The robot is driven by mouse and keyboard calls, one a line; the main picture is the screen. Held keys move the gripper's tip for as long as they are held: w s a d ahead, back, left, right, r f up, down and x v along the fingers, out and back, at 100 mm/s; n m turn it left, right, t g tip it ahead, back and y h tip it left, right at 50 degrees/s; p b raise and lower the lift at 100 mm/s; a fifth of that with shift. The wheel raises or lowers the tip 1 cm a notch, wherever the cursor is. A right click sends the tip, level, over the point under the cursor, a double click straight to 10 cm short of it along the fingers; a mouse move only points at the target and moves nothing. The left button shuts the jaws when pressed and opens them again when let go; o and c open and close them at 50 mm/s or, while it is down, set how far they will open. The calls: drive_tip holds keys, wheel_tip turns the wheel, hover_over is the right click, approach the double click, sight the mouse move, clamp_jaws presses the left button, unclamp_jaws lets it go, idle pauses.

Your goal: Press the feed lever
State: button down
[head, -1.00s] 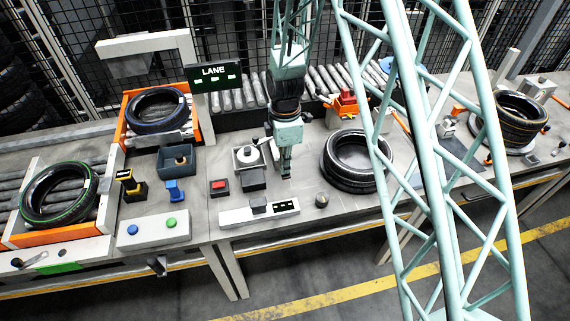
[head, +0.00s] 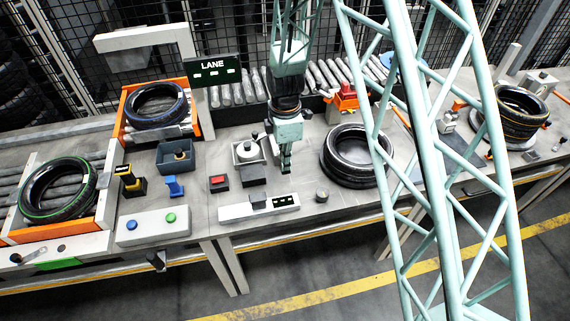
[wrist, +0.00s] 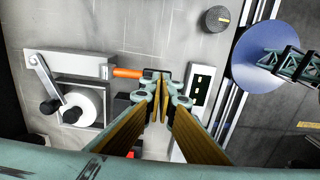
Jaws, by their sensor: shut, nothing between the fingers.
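My gripper (wrist: 161,74) is shut and empty, its fingertips together over the bench in the wrist view. In the head view my gripper (head: 286,170) hangs low between a white reel unit and a dark tyre. An orange handle (wrist: 128,73), likely the feed lever's, lies just left of the fingertips in the wrist view, joined to a pale plate (wrist: 68,64). I cannot tell whether the fingers touch it. In the head view my gripper seems to hide that handle.
The white reel unit (head: 247,151), red button (head: 218,183), lane display (head: 287,201) and dark knob (head: 321,196) crowd around the gripper. A tyre stack (head: 340,172) stands to the right, and a red-orange device (head: 346,97) behind. Bench between knob and tyre is clear.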

sight(286, 173)
drive_tip(key=shift+s+f, duration=0.15)
drive_tip(key=shift+f, duration=0.15)
drive_tip(key=shift+s+d+f+b, duration=0.1)
drive_tip(key=shift+s+f+b, duration=0.15)
drive_tip(key=shift+f+b, duration=0.75)
drive_tip(key=shift+s+f+b, duration=0.2)
drive_tip(key=shift+f+b, duration=0.75)
drive_tip(key=shift+b, duration=0.1)
drive_tip(key=shift+r, duration=0.1)
drive_tip(key=s+d+r+p, duration=0.1)
drive_tip(key=s+r, duration=0.4)
drive_tip(key=r, duration=0.7)
drive_tip(key=shift+s+d+r, duration=0.15)
drive_tip(key=shift+s+r, duration=0.05)
drive_tip(key=shift+s, duration=0.2)
drive_tip(key=shift+r, duration=0.15)
